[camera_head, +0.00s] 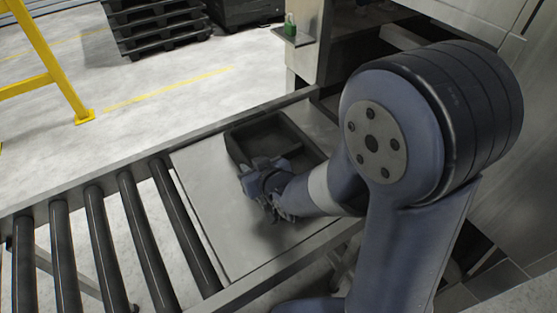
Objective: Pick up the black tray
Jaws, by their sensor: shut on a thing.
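The black tray (268,135) sits on or just above the flat metal plate of the conveyor, near the washer opening; I cannot tell whether it touches the plate. It is open on top, with a divider inside. My gripper (256,168) is at the tray's near left wall and is shut on it. My wrist hides the tray's near right part, and the fingertips are hard to make out.
Bare metal plate (210,185) lies left of the tray. Dark conveyor rollers (140,228) run further left. The washer housing (305,45) rises behind, with a green bottle (290,25) on a small ledge. A yellow rail (50,60) and stacked dark pallets (155,25) stand beyond.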

